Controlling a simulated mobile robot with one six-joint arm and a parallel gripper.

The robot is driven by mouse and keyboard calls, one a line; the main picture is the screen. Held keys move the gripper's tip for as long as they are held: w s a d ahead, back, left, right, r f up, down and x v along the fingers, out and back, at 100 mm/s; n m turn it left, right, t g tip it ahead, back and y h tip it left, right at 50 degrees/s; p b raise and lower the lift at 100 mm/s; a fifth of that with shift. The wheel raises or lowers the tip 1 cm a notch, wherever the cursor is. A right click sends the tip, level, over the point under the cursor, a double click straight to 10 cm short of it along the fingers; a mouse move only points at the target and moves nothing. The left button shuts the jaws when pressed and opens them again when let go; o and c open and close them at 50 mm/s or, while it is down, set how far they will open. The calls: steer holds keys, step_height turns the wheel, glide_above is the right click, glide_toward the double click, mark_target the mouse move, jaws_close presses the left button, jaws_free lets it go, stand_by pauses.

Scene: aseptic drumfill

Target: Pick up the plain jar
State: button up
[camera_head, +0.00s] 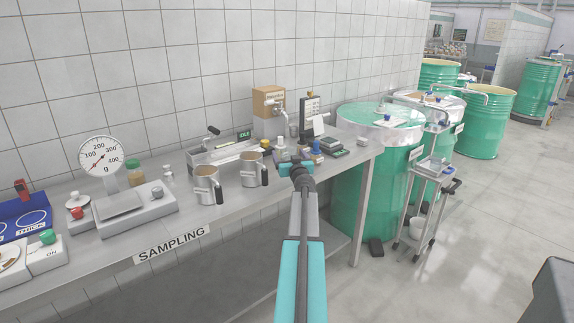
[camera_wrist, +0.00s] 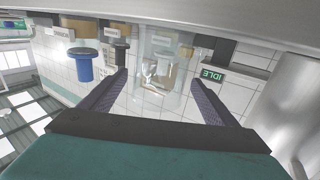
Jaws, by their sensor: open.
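In the wrist view, which is upside down, a clear see-through jar (camera_wrist: 160,50) with no clear marking stands between and beyond the two finger tips. My gripper (camera_wrist: 158,80) is open, with one dark ribbed finger on each side of the jar in the picture. I cannot tell whether the fingers touch it; no grip shows. In the head view my gripper (camera_head: 297,168) is low over the front of the steel bench, among small jars and bottles. It hides much of what stands behind it, and I cannot clearly pick out the clear jar there.
A blue-capped bottle (camera_head: 317,152) stands just right of my gripper and also shows in the wrist view (camera_wrist: 83,68). Two steel jugs, one nearer (camera_head: 207,186) and one behind (camera_head: 250,170), stand left. A scale (camera_head: 122,205) and green drums (camera_head: 375,185) flank the area.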

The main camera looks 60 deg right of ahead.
steer(key=c, duration=1.2)
steer(key=shift+r, duration=0.15)
steer(key=shift+s+a+r+b, duration=0.45)
steer(key=shift+s+a+r, duration=0.35)
steer(key=shift+s+a, duration=1.1)
steer(key=shift+s+a+r+b, duration=0.5)
steer(key=shift+s+a+r, duration=0.3)
steer(key=shift+s+a, duration=1.05)
steer(key=shift+s+a+r+b, duration=0.45)
steer(key=shift+s+a+r, duration=0.6)
steer(key=shift+s, duration=1.45)
steer(key=shift+a+f, duration=0.25)
